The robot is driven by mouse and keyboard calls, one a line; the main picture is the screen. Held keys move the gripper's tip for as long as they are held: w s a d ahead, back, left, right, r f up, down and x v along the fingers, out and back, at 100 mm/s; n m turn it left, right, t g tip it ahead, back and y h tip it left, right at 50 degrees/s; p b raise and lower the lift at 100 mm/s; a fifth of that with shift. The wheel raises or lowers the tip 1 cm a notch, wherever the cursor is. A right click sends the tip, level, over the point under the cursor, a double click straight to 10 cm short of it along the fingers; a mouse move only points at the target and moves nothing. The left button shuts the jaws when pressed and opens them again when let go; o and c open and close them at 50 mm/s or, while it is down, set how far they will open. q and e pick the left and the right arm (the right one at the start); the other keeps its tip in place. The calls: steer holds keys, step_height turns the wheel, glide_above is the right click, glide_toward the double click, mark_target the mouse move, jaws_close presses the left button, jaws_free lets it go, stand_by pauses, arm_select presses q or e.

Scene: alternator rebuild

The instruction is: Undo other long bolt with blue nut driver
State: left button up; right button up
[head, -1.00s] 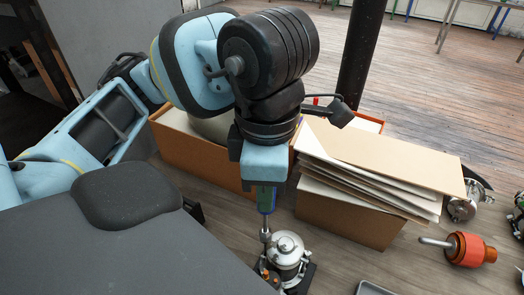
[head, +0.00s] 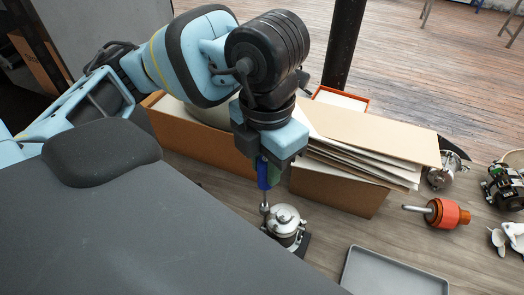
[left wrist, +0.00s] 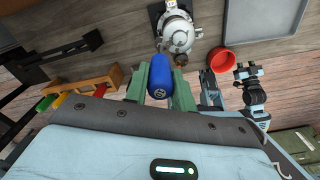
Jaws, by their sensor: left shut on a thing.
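My left gripper (head: 266,168) points down and is shut on the blue nut driver (head: 263,176). The driver's shaft reaches down to the left side of the silver alternator (head: 286,224), near its edge; whether the tip sits on a bolt is too small to tell. The alternator stands upright on a dark base. In the left wrist view the green fingers (left wrist: 161,88) close around the blue handle (left wrist: 163,72), and the alternator (left wrist: 177,33) shows just beyond. The long bolt cannot be made out.
A grey tray (head: 392,272) lies to the right. Beyond it lie an orange-and-red rotor (head: 446,213) and other metal parts. Cardboard boxes (head: 335,192) with flat sheets stand behind. The left wrist view shows a red bowl (left wrist: 222,60) and a rack with coloured handles (left wrist: 80,90).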

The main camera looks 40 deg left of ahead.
arm_select(q)
steer(key=n+p, duration=0.1)
steer(key=n, duration=0.1)
steer(key=r+n+p, duration=0.1)
steer(key=n, duration=0.1)
steer(key=shift+s+n, duration=0.1)
steer(key=shift+n, duration=0.3)
steer(key=shift+f+n+p, duration=0.2)
steer(key=shift+n+p, duration=0.1)
steer(key=shift+n, duration=0.3)
steer(key=shift+f+n, duration=0.1)
steer(key=shift+n, duration=0.4)
steer(key=n, duration=0.8)
steer(key=shift+n, duration=0.3)
arm_select(e)
steer(key=r, duration=0.1)
steer(key=w+r, duration=0.1)
steer(key=r, duration=0.1)
steer(key=shift+d, duration=0.15)
arm_select(q)
steer(key=shift+r, duration=0.65)
